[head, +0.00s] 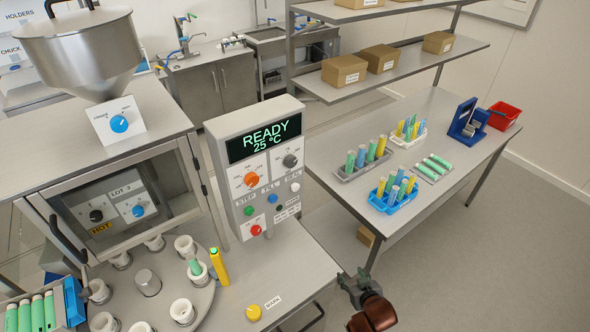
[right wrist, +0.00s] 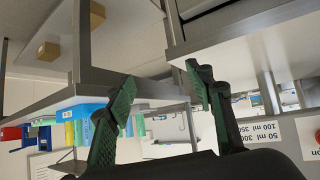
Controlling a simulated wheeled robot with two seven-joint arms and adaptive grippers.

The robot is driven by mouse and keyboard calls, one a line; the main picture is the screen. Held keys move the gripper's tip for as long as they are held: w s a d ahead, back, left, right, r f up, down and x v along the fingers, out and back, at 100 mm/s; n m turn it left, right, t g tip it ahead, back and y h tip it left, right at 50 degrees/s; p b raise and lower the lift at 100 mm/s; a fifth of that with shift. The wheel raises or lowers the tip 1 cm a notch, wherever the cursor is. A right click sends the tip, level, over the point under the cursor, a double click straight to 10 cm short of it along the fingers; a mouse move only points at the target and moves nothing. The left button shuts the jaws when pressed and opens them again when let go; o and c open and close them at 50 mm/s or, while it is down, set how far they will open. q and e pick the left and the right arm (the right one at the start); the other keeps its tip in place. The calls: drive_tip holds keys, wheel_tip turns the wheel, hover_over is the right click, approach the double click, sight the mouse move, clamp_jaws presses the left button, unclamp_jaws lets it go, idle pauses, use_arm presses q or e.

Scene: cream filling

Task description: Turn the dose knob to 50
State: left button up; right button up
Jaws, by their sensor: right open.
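The control box (head: 245,150) shows "READY 25 °C" on its dark screen. Its face carries an orange knob (head: 251,179) on a white plate at the left and a dark grey knob (head: 290,160) at the right. Their scale marks are too small to read in the head view. My right gripper (head: 351,283) is in front and to the right of the box, apart from it. In the right wrist view its green-padded fingers (right wrist: 165,95) are spread and empty. A white label (right wrist: 264,118) with "50 ml" and "100 ml" shows at the right of that view.
A turntable (head: 200,300) with white cups, one holding a green tube, stands left of the box. The right table holds a blue rack (head: 374,202) of tubes and a red bin (head: 503,116).

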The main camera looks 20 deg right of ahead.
drive_tip(key=w+a+r+t+y, duration=0.1)
drive_tip(key=w+a+r+t, duration=0.15)
drive_tip(key=w+r, duration=0.45)
drive_tip(key=w+a+r+t+y, duration=0.1)
drive_tip(key=w+r+t, duration=0.2)
drive_tip(key=w+r, duration=0.35)
drive_tip(key=n+t+y, duration=0.4)
drive_tip(key=t+y, duration=0.1)
drive_tip(key=y, duration=0.1)
approach(293, 165)
drive_tip(key=w, duration=0.1)
drive_tip(key=shift+y, duration=0.4)
drive_tip(key=p+x, duration=0.2)
drive_tip(key=x, duration=0.5)
drive_tip(key=shift+s+a+r, duration=0.1)
drive_tip(key=shift+r, duration=0.1)
drive_tip(key=shift+w+a+r, duration=0.1)
drive_tip(key=shift+w+r, duration=0.05)
drive_tip(key=shift+w, duration=0.3)
drive_tip(key=shift+c, duration=0.7)
drive_tip(key=c, duration=1)
